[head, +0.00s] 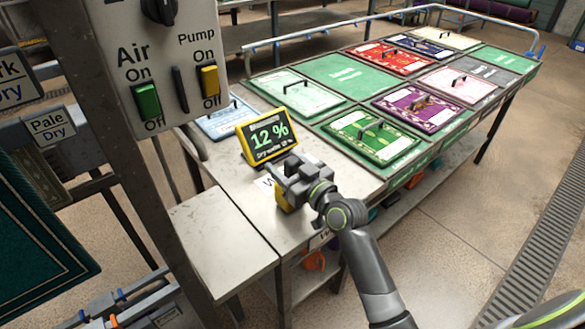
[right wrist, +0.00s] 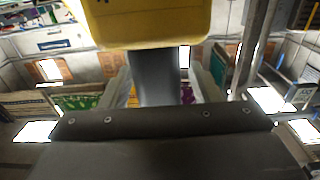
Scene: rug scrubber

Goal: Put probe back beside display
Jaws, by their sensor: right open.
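The display (head: 267,136) is a yellow-framed black screen reading 12 %, propped at the left end of the metal table. My right gripper (head: 284,181) is just in front of it, low over the tabletop. The probe has a yellow body (head: 281,199), partly hidden by my gripper in the head view. In the right wrist view the yellow body (right wrist: 150,22) is large at the top, with a grey handle (right wrist: 153,78) between my two open fingers. I cannot tell whether the fingers touch it. My left gripper is not in view.
Coloured rug samples with handles, such as a green one (head: 371,137), lie in trays beyond the display. A control panel (head: 165,60) with Air and Pump switches stands on a post at left. A bare metal side table (head: 215,240) is at lower left.

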